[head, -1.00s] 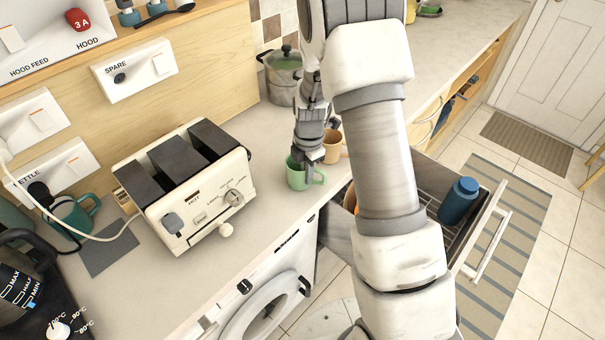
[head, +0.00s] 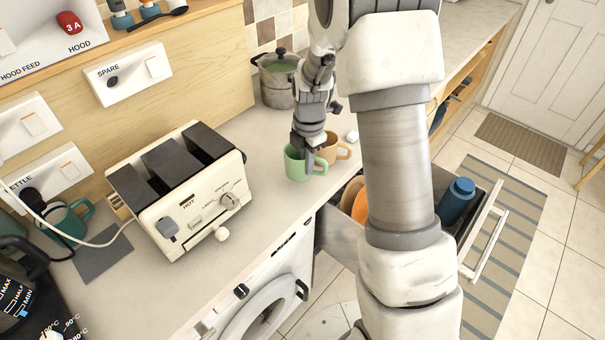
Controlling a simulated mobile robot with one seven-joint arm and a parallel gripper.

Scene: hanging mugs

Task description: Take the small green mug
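The small green mug (head: 295,165) stands upright on the counter near its front edge, to the right of the toaster, with its handle toward the right. My gripper (head: 308,150) points down at the mug from above, its fingers at the mug's rim on the right side. The fingertips are partly hidden, and I cannot tell whether they are closed on the mug. A larger teal mug (head: 68,222) stands at the left by the kettle.
A tan mug (head: 336,150) stands just behind and right of the green mug. A lidded pot (head: 277,82) is at the back. The cream toaster (head: 182,190) is at left. An open drawer (head: 340,238) holding orange plates and a blue bottle (head: 456,201) juts out below the counter.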

